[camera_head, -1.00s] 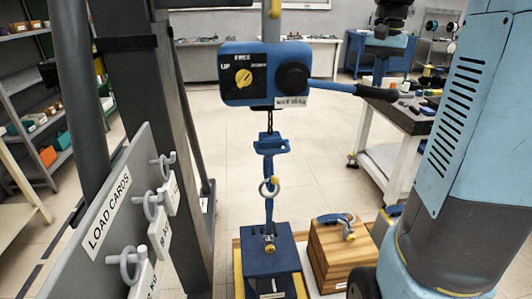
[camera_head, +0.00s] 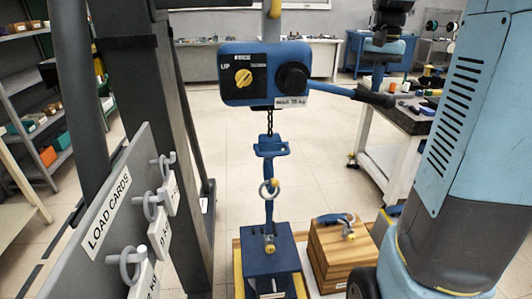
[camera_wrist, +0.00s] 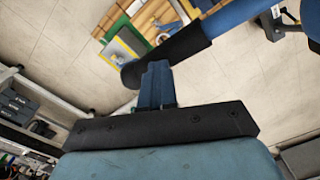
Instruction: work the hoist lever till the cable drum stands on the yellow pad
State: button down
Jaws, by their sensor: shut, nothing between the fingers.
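The blue hoist (camera_head: 266,74) hangs at the centre, with an UP knob and a black hub. Its lever (camera_head: 335,90) runs right to a black grip (camera_head: 376,97); the grip also shows in the wrist view (camera_wrist: 172,58). My gripper (camera_head: 378,72) is shut and empty, fingers pointing down just above the grip. In the wrist view its fingers (camera_wrist: 157,85) overlap the grip's edge; I cannot tell if they touch. A chain and hook (camera_head: 270,146) lead down to a ring on a dark blue block (camera_head: 268,252). Yellow strips (camera_head: 298,285) edge the block. No round drum is recognisable.
A wooden box (camera_head: 338,262) with a blue handle stands right of the block. A LOAD CARDS board (camera_head: 105,225) with tags on hooks is at left, beside a dark post (camera_head: 140,120). A workbench (camera_head: 395,150) stands behind my arm at right. Open floor lies behind.

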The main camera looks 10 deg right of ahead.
notch_tip(320, 180, up, 6)
jog(key=shift+d+r, duration=0.15)
notch_tip(320, 180, up, 10)
jog(key=a, duration=0.2)
dwell(0.3)
dwell(0.4)
